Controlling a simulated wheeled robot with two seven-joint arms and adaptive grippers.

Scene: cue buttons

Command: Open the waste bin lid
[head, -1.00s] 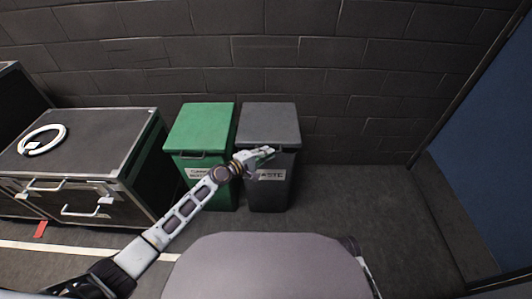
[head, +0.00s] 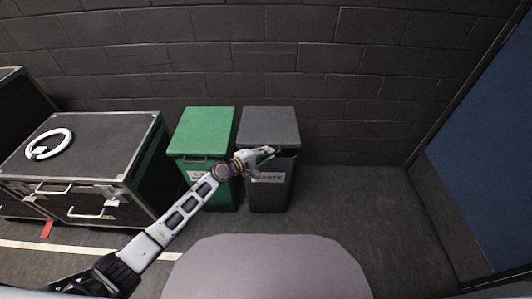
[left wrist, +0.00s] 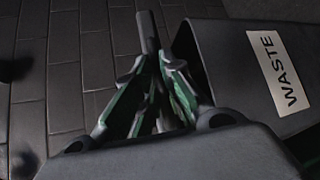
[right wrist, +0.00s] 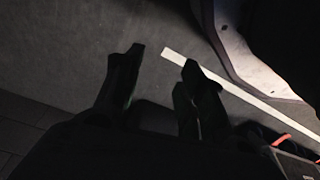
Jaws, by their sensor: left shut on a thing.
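The dark grey waste bin (head: 270,187) stands against the wall with a white WASTE label on its front. Its lid (head: 269,125) looks shut in the head view. My left gripper (head: 268,152) is at the lid's front edge. In the left wrist view its green-padded fingers are closed around a dark bar (left wrist: 148,32), which looks like the lid handle, and the bin's labelled side (left wrist: 279,68) is at the right. My right gripper (right wrist: 162,58) shows only in the right wrist view, with its fingers apart and nothing between them.
A green bin (head: 204,132) stands close on the left of the waste bin, under my left arm. Black flight cases (head: 105,135) with a white ring (head: 49,144) on top are at the left. The floor right of the bins is clear up to a blue panel (head: 490,150).

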